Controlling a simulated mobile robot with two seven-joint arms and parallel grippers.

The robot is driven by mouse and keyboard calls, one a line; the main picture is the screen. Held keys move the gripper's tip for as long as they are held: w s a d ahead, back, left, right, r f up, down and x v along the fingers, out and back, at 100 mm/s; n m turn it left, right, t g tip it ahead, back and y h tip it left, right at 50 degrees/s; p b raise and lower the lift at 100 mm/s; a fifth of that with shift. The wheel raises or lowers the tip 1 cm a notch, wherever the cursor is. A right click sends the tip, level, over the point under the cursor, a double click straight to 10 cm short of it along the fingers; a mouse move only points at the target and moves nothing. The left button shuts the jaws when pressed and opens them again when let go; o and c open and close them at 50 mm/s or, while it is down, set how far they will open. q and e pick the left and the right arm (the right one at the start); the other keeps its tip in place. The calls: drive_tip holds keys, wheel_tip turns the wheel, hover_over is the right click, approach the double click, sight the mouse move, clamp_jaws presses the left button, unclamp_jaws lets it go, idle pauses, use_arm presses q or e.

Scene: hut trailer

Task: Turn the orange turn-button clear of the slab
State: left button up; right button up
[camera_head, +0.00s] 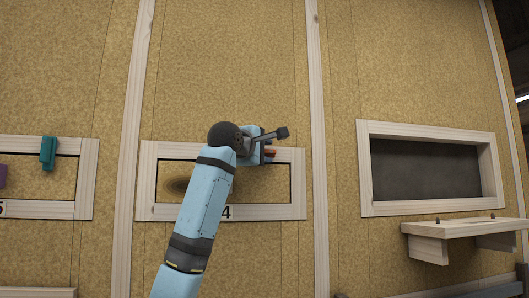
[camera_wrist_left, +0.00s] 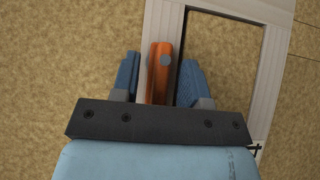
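The orange turn-button (camera_wrist_left: 158,90) sits on the pale wooden frame in the left wrist view, its length running along the view's vertical. A small part of the orange turn-button (camera_head: 271,152) shows in the head view on the top rail of the frame marked 4. My left gripper (camera_wrist_left: 159,68) is open, with one blue finger on each side of the button and gaps visible. In the head view my left gripper (camera_head: 266,150) covers most of the button. The slab (camera_head: 265,186) fills the frame below, partly hidden by my left arm. My right gripper is not in view.
The wooden frame (camera_head: 147,182) surrounds the slab. Another frame at left carries a teal turn-button (camera_head: 48,153) and a purple piece (camera_head: 2,176). At right is a framed dark opening (camera_head: 425,170) with a wooden shelf (camera_head: 460,228) below it. The wall above is clear.

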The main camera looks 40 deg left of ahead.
use_arm(q)
drive_tip(key=shift+s+f, duration=0.1)
drive_tip(key=shift+s, duration=0.1)
drive_tip(key=s+d+b, duration=0.1)
drive_tip(key=s+b, duration=0.4)
drive_tip(key=s, duration=0.8)
drive_tip(key=shift+s+d+r, duration=0.15)
drive_tip(key=shift+s+r, duration=0.05)
drive_tip(key=shift+s, duration=0.05)
drive_tip(key=shift+w+f, duration=0.1)
